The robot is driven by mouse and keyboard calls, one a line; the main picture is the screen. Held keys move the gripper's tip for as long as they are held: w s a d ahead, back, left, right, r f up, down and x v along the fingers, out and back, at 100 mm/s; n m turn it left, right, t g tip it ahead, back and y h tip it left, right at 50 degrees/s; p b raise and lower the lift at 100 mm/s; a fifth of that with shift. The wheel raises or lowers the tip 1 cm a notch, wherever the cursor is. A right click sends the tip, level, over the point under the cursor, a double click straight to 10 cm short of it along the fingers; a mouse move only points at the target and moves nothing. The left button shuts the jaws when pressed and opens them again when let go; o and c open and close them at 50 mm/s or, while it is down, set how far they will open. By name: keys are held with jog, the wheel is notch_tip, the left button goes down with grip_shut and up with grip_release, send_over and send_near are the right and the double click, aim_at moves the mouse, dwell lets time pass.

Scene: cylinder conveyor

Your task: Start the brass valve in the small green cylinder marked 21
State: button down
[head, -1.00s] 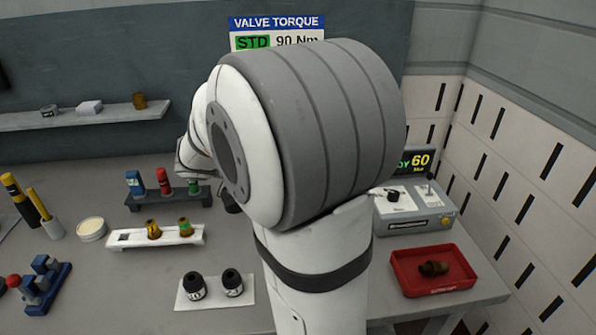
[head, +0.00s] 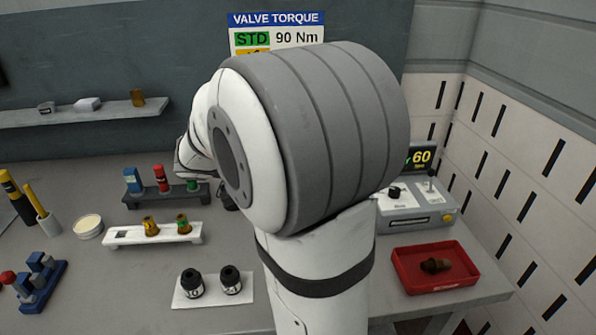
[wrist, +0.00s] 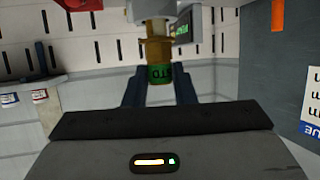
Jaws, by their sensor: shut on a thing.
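A brass valve (wrist: 158,50) with a green band stands between the fingers in the wrist view. My gripper (wrist: 160,92) is shut on the valve at that band. I cannot make out a small green cylinder marked 21 in either view.
A white rack (head: 112,239) holds two more brass valves. A dark stand (head: 150,199) holds blue, red and green pieces. Two black-topped pieces sit on a white plate (head: 212,301). A red tray (head: 462,280) and a grey torque unit (head: 425,219) stand at right.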

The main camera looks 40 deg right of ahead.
jog(key=shift+f+b, duration=0.35)
jog(key=shift+b, duration=0.1)
jog(key=c, duration=1.1)
grip_release()
jog(key=shift+r, duration=0.15)
jog(key=shift+r+p, duration=0.4)
jog(key=shift+r, duration=2.55)
